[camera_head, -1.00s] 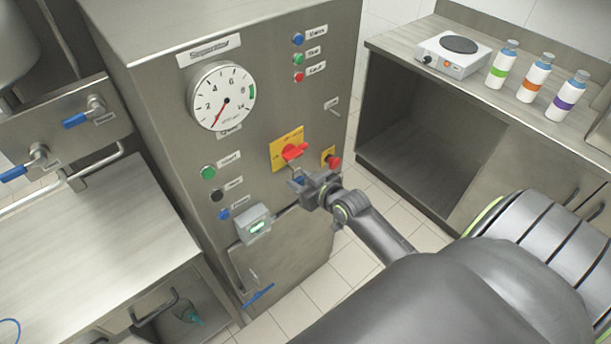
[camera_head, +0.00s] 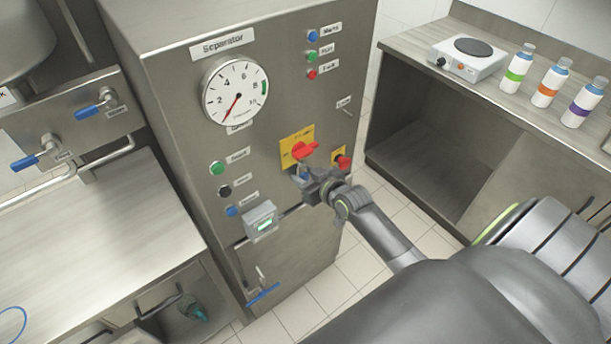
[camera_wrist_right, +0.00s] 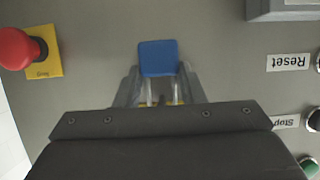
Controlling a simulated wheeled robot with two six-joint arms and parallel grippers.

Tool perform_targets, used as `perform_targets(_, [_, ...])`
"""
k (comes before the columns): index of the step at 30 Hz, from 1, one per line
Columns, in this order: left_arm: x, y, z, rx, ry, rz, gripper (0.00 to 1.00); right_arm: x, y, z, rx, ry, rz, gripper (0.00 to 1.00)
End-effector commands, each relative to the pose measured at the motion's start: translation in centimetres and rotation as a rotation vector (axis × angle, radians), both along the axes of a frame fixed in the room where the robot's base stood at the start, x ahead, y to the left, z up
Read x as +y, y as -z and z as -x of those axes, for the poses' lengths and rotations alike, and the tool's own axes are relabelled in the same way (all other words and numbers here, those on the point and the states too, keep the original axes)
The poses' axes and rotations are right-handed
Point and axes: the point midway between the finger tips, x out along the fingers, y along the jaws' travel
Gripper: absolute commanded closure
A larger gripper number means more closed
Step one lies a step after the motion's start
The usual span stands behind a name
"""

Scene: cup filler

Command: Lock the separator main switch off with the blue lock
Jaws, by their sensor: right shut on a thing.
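The separator cabinet (camera_head: 180,90) stands in the middle of the head view. Its main switch is a red handle (camera_head: 303,151) on a yellow plate (camera_head: 290,160). My right gripper (camera_head: 310,186) is just below the switch, close to the panel. It is shut on the blue lock (camera_head: 302,173), which shows small in the head view. In the right wrist view the blue lock body (camera_wrist_right: 158,58) sticks out beyond the fingers, with a little yellow behind it. Whether the lock's shackle is through the switch is hidden. My left gripper is out of view.
A red emergency stop (camera_head: 342,162) sits right of the switch, close to my right gripper; it also shows in the right wrist view (camera_wrist_right: 18,48). A small display box (camera_head: 261,221) juts from the panel lower left. Several buttons line the panel.

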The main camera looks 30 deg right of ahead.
Motion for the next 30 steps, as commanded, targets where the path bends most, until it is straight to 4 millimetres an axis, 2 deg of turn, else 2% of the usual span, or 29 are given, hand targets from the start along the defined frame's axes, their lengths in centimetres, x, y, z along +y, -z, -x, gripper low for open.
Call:
perform_targets(4, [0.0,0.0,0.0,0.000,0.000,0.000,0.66,0.0,0.0,0.0,-0.001,0.000,0.000,0.89])
perform_targets(5, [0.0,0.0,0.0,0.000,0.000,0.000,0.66,0.0,0.0,0.0,-0.001,0.000,0.000,0.62])
perform_targets(10, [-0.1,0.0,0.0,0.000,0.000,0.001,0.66,0.0,0.0,0.0,-0.001,0.000,0.000,0.39])
perform_targets(22, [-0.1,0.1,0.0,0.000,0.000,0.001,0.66,-0.1,-0.1,0.6,0.001,0.001,0.000,0.39])
perform_targets(26, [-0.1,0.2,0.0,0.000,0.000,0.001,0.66,-0.2,-0.7,2.1,0.002,0.000,0.002,0.39])
perform_targets(30, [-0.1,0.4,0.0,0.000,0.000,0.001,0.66,-0.4,-1.6,4.4,0.001,0.000,0.002,0.39])
